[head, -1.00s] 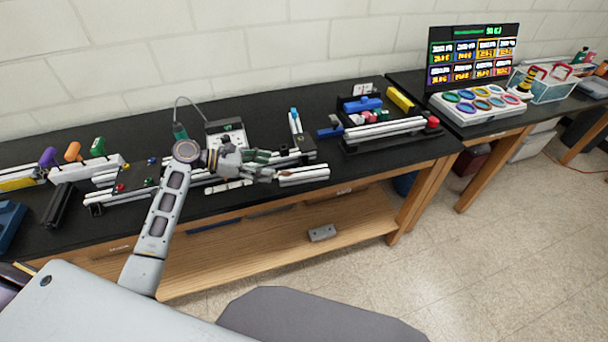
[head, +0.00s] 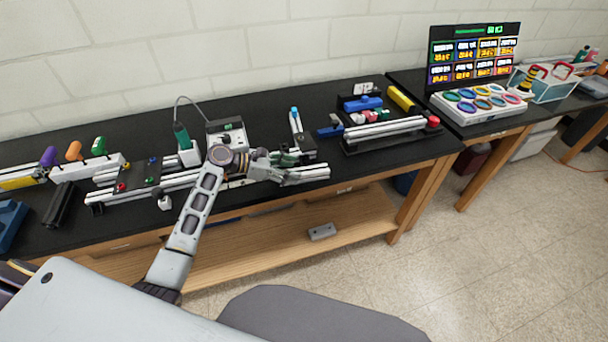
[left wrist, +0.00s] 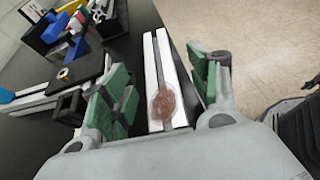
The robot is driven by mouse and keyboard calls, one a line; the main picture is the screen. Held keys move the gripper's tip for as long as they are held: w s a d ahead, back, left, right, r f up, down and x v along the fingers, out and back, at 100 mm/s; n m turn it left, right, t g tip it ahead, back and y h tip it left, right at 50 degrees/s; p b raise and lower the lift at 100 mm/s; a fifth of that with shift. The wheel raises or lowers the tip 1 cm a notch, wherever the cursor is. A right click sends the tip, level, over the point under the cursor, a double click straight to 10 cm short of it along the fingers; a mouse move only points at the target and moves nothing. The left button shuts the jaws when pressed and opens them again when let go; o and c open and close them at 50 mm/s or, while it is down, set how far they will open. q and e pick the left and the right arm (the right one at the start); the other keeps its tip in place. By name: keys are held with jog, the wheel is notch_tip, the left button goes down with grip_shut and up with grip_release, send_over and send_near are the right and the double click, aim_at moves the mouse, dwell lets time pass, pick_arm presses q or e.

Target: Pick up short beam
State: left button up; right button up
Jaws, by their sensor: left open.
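A short white beam (head: 316,172) with a dark lengthwise groove lies near the front edge of the black bench. In the left wrist view the beam (left wrist: 176,80) runs away from me between the fingers. My left gripper (head: 283,168) is over the beam's left part in the head view. In the left wrist view the gripper (left wrist: 164,80) is open, with green pads on both sides of the beam. A brown round patch shows over the beam's near part. I cannot tell whether the pads touch the beam. My right gripper is not in view.
The black bench (head: 260,106) holds a longer white rail (head: 125,193) to the left and a blue-topped upright beam (head: 296,122) behind. A rail assembly (head: 385,130) with coloured parts stands to the right. A wooden shelf (head: 270,250) with a grey block (head: 321,232) is below.

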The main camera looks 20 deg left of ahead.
aim_at(305, 170)
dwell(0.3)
pick_arm(q)
jog(key=shift+p+x, duration=0.3)
jog(key=shift+x, duration=2.35)
jog(key=shift+w+a, duration=0.1)
jog(key=c, duration=1.3)
jog(key=shift+r, duration=0.1)
jog(key=shift+r, duration=4.95)
